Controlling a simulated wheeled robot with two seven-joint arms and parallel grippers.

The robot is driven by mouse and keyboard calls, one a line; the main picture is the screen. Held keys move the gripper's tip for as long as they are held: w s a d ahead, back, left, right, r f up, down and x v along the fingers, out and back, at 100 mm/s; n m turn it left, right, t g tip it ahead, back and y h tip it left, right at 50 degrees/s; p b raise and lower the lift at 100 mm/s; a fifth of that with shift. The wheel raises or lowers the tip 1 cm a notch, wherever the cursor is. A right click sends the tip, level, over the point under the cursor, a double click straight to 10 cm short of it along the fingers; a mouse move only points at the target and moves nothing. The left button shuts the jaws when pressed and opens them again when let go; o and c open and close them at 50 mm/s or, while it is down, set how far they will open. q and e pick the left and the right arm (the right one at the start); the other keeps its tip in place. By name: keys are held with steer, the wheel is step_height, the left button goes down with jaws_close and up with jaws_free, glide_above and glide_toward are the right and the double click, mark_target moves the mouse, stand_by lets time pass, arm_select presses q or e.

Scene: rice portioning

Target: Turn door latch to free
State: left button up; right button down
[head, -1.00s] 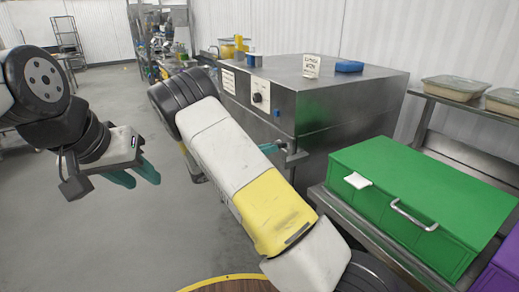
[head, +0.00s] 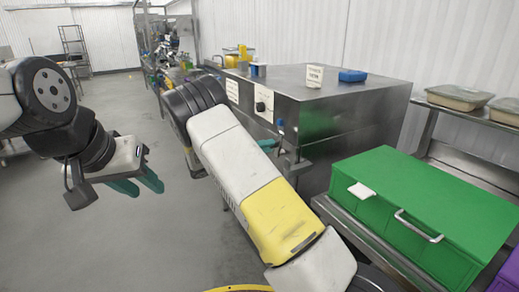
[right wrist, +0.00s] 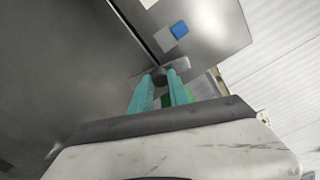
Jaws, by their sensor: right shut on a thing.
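The door latch (head: 291,161) is a small grey metal handle on the front of the steel cabinet (head: 345,100). My right gripper (head: 268,144) is at the latch, mostly hidden behind my own white and yellow forearm in the head view. In the right wrist view, my right gripper's teal fingers (right wrist: 163,82) are closed around the latch bar (right wrist: 176,65), which sticks out past them on both sides. The exact angle of the latch is hard to tell. My left gripper (head: 140,184) hangs empty at the left, its two teal fingers apart.
A green box (head: 425,205) with a white handle sits on a steel shelf right of the cabinet. A sign card (head: 315,76) and a blue block (head: 353,76) stand on the cabinet top. Covered trays (head: 460,96) rest at the right. The floor at left is clear.

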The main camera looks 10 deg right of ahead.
steer(key=shift+w+a+n, duration=0.15)
steer(key=shift+w+n, duration=0.2)
steer(key=shift+n, duration=0.4)
steer(key=shift+w+a+n, duration=0.15)
steer(key=shift+w+n, duration=0.15)
steer(key=shift+n, duration=0.45)
steer(key=c, duration=1.3)
jaws_free()
steer(key=shift+o, duration=0.2)
steer(key=v, duration=0.7)
steer(key=shift+a, duration=0.4)
steer(key=shift+s, duration=0.1)
